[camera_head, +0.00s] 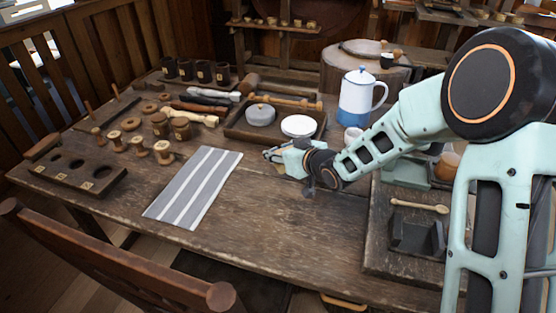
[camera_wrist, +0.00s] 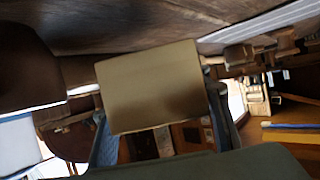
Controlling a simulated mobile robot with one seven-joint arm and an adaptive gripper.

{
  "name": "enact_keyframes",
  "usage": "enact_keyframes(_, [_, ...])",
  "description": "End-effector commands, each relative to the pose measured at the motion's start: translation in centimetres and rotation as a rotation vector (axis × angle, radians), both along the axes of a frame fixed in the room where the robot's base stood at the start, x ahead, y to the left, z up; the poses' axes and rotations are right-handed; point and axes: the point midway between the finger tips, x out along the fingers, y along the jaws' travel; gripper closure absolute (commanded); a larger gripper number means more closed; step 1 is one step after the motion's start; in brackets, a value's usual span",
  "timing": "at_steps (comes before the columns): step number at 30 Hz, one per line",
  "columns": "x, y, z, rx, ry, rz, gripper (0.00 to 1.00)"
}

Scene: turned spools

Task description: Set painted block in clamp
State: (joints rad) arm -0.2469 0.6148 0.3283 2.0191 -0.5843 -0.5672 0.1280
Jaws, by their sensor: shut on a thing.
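The painted block (camera_wrist: 152,86) fills the middle of the wrist view as a plain tan, box-shaped piece. My gripper (camera_head: 271,154) is shut on it, with a finger on either side. In the head view my gripper is above the middle of the wooden table, right of the striped cloth; the block cannot be made out clearly there. A pale green metal piece (camera_head: 405,173), perhaps the clamp, stands at the right, partly hidden behind my arm.
The table (camera_head: 270,225) is clear in front of my gripper. A striped cloth (camera_head: 195,187) lies left. A tray (camera_head: 235,127) with two round pieces and a blue-white pot (camera_head: 357,97) stand behind. A dark holder (camera_head: 417,238) and wooden spoon (camera_head: 420,206) are at right.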

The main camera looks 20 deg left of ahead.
Motion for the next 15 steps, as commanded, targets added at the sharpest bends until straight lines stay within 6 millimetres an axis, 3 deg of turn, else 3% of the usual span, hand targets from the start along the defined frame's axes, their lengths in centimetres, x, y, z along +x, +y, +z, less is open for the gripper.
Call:
enact_keyframes(6, [0.1, 0.3, -3.4, 0.000, 0.001, 0.002, 0.95])
enact_keyframes(15, [0.2, 0.2, -3.5, 0.000, 0.000, 0.001, 0.95])
